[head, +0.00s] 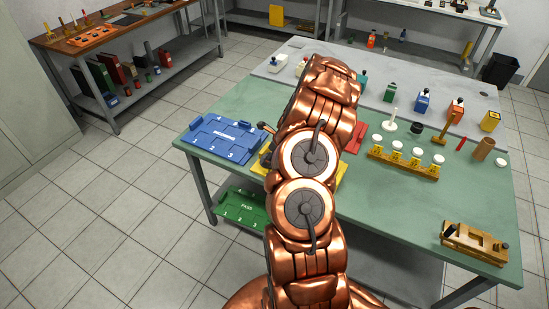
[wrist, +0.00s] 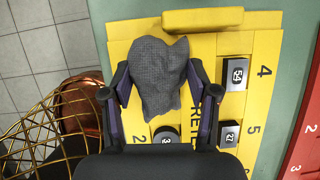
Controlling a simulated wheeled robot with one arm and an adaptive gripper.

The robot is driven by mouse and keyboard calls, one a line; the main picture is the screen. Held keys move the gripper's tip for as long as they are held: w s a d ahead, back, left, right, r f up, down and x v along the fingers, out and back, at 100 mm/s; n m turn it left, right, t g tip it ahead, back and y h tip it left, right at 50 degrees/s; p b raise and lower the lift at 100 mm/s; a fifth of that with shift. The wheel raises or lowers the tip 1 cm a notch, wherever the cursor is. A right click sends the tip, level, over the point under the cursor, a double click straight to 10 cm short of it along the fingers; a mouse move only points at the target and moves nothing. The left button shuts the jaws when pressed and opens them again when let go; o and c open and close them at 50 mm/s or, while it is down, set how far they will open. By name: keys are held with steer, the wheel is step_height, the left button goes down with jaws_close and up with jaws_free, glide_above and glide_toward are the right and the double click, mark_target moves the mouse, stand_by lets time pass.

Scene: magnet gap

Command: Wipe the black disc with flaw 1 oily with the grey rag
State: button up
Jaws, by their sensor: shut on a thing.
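My gripper (wrist: 159,82) is shut on the grey rag (wrist: 160,60), which hangs bunched between the two fingers in the wrist view. The rag is above the yellow tray (wrist: 270,50), which has printed numbers and lettering partly hidden by my gripper. I cannot tell which one is oily. In the head view my arm hides the gripper, the rag and most of the yellow tray (head: 342,183).
A blue tray (head: 206,139) lies left of my arm on the green table (head: 390,215). A red tray (wrist: 307,140) lies to the right. A green tray (head: 240,210) is below.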

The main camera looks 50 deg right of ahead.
stand_by(0.3)
steer(key=shift+s+d+p, duration=0.2)
steer(key=shift+s+p, duration=0.15)
steer(key=shift+s, duration=0.35)
steer(key=shift+r+p, duration=1.25)
steer(key=shift+r, duration=2.25)
